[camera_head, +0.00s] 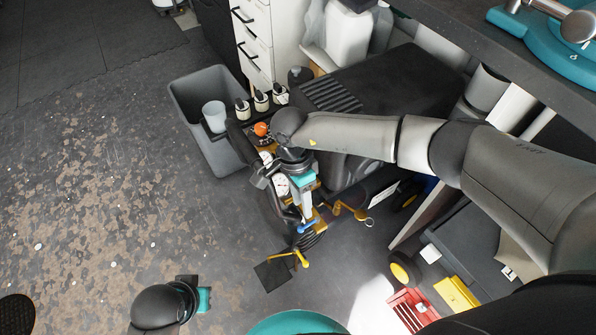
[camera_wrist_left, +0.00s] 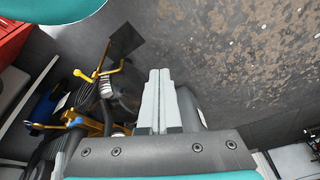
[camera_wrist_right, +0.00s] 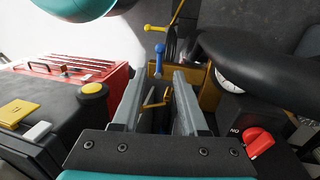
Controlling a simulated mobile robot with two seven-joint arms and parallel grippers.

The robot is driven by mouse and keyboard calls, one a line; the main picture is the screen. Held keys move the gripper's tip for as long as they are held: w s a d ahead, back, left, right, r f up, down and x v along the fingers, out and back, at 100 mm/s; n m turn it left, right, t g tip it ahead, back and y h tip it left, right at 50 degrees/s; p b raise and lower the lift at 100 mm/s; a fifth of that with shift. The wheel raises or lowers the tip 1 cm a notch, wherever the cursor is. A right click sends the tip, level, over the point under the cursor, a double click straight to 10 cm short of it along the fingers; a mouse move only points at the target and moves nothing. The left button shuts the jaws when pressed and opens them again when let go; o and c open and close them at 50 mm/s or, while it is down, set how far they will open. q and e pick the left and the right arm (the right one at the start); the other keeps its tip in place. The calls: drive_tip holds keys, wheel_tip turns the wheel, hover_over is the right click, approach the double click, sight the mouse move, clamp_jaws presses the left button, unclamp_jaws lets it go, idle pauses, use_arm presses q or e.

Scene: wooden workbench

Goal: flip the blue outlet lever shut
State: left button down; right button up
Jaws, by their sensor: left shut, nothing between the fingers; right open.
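The blue outlet lever (camera_wrist_right: 159,56) shows in the right wrist view, just beyond the fingertips and roughly in line with the gap. It stands at a brass-coloured fitting. Whether a finger touches the lever I cannot tell. My left gripper (camera_wrist_left: 158,78) is shut and empty, held away from the machine, over the floor at the lower left of the head view.
A yellow-handled lever (camera_wrist_right: 154,28) lies just beyond the blue one. A brass lever (camera_wrist_right: 156,104) sits between the right fingers' lines. A gauge (camera_wrist_right: 229,80) and a red knob (camera_wrist_right: 258,141) stand to the right. A grey bin (camera_head: 184,92) stands beside the machine. Floor at left is clear.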

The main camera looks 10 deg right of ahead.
use_arm(q)
wheel_tip(320, 180, down, 6)
drive_tip(key=s+g+p, duration=0.1)
drive_tip(key=s+p, duration=0.1)
drive_tip(key=s, duration=0.1)
drive_tip(key=shift+a+r, duration=0.25)
use_arm(e)
wheel_tip(320, 180, up, 8)
drive_tip(key=w, duration=0.1)
drive_tip(key=shift+w+a, duration=0.25)
drive_tip(key=shift+a, duration=0.05)
drive_tip(key=shift+s, duration=0.1)
